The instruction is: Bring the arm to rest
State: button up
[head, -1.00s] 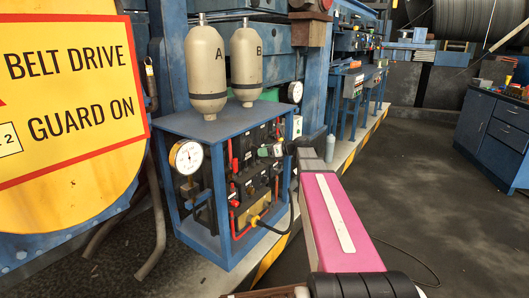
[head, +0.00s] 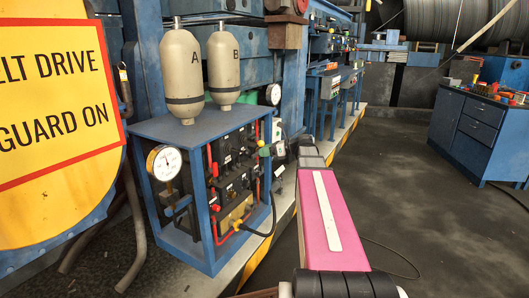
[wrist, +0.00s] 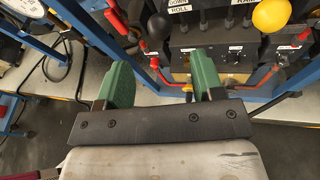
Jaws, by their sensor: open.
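My gripper (wrist: 160,88) shows in the wrist view with its two green fingers spread apart and nothing between them. It is in front of a black control panel (wrist: 220,55) with labelled levers, among them a yellow knob (wrist: 271,15), a black knob (wrist: 160,25) and red handles. In the head view my gripper (head: 268,150) is small at the right side of the blue frame (head: 190,245) that holds the panel. My pink arm link reaches forward from the bottom of the head view. Whether the fingers touch the panel cannot be told.
Two beige cylinders marked A (head: 182,75) and B (head: 223,65) stand on the blue frame, with a round gauge (head: 164,162) at its front left. A yellow sign (head: 45,105) fills the left. A blue cabinet (head: 475,135) stands at right.

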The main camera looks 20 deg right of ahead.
jog(key=s+a+f+n+g+h, duration=0.2)
jog(key=s+a+f+n+h, duration=0.15)
jog(key=s+f+n, duration=0.4)
jog(key=s+a+f+n+g+h, duration=0.3)
jog(key=s+a+f+n, duration=0.15)
jog(key=f, duration=0.65)
jog(key=s+a+f+n+g+h, duration=0.1)
jog(key=s+f+n+g+h, duration=0.1)
jog(key=s+f+n+h, duration=0.4)
jog(key=shift+s+f+n+h, duration=0.35)
jog(key=shift+s+f+n, duration=1.6)
jog(key=shift+n, duration=1.95)
jog(key=shift+s+r, duration=0.4)
jog(key=shift+r, duration=0.05)
